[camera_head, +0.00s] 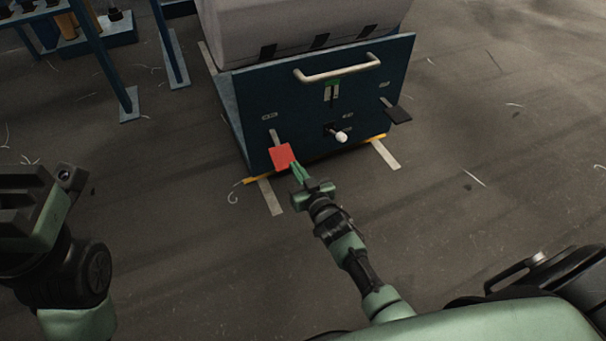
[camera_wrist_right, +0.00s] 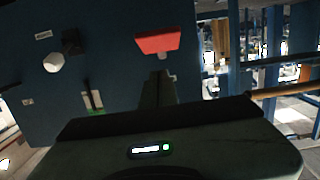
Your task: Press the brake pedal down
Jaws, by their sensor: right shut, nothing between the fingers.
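The red pedal (camera_head: 282,156) sticks out on a grey arm from the lower left of the dark blue panel (camera_head: 350,92). My right gripper (camera_head: 296,171) is shut and empty, its fingertips close to the lower right edge of the red pedal. In the right wrist view the red pedal (camera_wrist_right: 158,43) is just beyond the tips of the shut fingers (camera_wrist_right: 158,86). I cannot tell whether they touch.
A black pedal (camera_head: 398,114) is on the panel's right side. A white-knobbed lever (camera_head: 341,136), a green-marked slot and a handle (camera_head: 338,72) are on the panel. A blue-legged frame (camera_head: 104,60) stands at the upper left.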

